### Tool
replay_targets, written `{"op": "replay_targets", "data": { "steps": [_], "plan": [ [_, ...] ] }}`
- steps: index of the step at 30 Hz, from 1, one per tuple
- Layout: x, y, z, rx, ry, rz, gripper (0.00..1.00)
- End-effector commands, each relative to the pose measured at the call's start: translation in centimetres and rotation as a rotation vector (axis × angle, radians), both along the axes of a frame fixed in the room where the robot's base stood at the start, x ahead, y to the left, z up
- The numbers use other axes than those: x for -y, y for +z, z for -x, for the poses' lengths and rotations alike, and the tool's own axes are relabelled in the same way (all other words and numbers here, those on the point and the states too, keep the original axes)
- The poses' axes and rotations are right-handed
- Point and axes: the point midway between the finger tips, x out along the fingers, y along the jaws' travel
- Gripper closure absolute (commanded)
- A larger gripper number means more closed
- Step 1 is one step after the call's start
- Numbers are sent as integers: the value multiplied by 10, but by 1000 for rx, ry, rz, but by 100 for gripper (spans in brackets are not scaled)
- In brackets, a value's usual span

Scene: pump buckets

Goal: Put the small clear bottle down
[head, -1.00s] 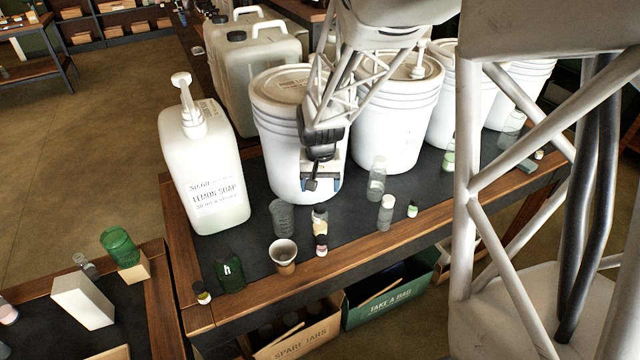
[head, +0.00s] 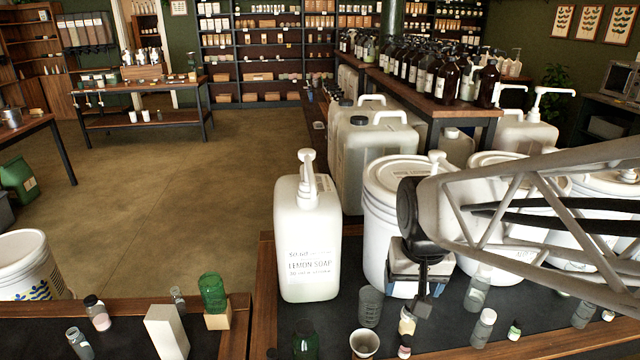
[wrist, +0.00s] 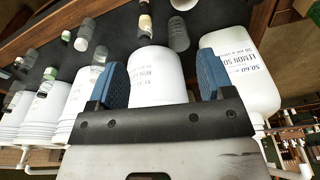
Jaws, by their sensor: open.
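My gripper (head: 423,285) is open and empty, in front of the nearest white bucket (head: 378,240). In the wrist view its blue fingers (wrist: 162,82) are wide apart, with only the bucket (wrist: 157,77) behind the gap. Several small clear bottles are on the dark table top; I cannot tell which one the task means. A clear bottle (head: 478,293) stands right of my gripper, and a white-capped clear bottle (head: 484,328) stands nearer the front. A ribbed clear jar (head: 371,306) stands left of my gripper and also shows in the wrist view (wrist: 178,35).
A lemon soap jug (head: 308,250) with a pump stands left of the bucket. A cup (head: 364,344), a dark green bottle (head: 305,343) and small vials (head: 407,322) are at the front. More buckets (head: 503,175) stand to the right. A side table (head: 125,335) holds jars.

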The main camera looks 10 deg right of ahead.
Motion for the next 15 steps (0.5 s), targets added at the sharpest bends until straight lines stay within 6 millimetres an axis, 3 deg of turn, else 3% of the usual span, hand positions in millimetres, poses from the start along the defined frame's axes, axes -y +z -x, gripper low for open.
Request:
{"op": "replay_targets", "data": {
  "steps": [6, 15],
  "plan": [
    [-19, 24, 52, 48, 88, 13, 26],
    [-28, 34, 87, 75, 146, 21, 26]
  ]
}}
